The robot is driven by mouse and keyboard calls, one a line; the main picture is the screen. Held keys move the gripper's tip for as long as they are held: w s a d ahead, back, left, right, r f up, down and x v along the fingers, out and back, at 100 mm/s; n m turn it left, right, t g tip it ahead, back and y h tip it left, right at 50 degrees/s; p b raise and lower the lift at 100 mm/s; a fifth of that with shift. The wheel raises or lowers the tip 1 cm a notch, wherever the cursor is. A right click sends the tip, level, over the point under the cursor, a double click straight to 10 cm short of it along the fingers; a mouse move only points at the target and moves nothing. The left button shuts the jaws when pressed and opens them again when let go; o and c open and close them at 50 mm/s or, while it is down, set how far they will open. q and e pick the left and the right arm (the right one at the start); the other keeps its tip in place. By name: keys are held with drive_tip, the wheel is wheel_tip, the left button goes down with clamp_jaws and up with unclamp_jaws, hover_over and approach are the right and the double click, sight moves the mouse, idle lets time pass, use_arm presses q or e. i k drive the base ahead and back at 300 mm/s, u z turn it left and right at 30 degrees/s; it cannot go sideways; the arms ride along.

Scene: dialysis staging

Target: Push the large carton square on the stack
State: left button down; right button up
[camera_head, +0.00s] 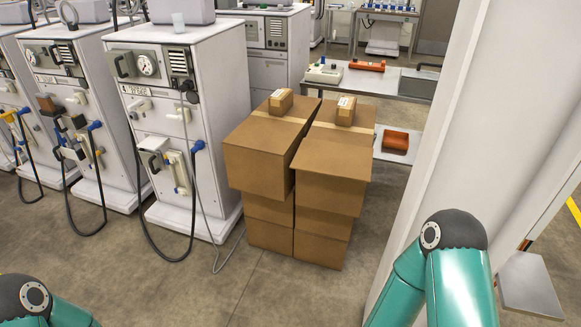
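Two stacks of brown cartons stand side by side on the floor. The left stack's large top carton (257,170) juts out to the left past the cartons below (268,222). The right stack's large top carton (332,185) juts out a little at the front over the cartons below (320,235). A small taped box lies on each top carton, one on the left (281,101) and one on the right (345,110). I cannot tell which top carton the task means. Only teal links of my two arms show at the bottom; neither gripper is in view.
White dialysis machines (180,110) with hoses line the left, close beside the left stack. A pale column (480,100) stands on the right. The floor (290,295) in front is clear.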

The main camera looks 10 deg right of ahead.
sight(259, 155)
drive_tip(key=z, duration=0.35)
drive_tip(key=i, duration=1.25)
drive_tip(key=z, duration=0.4)
drive_tip(key=k, duration=0.75)
drive_tip(key=z, duration=0.2)
drive_tip(key=i, duration=0.75)
drive_tip(key=u, duration=0.1)
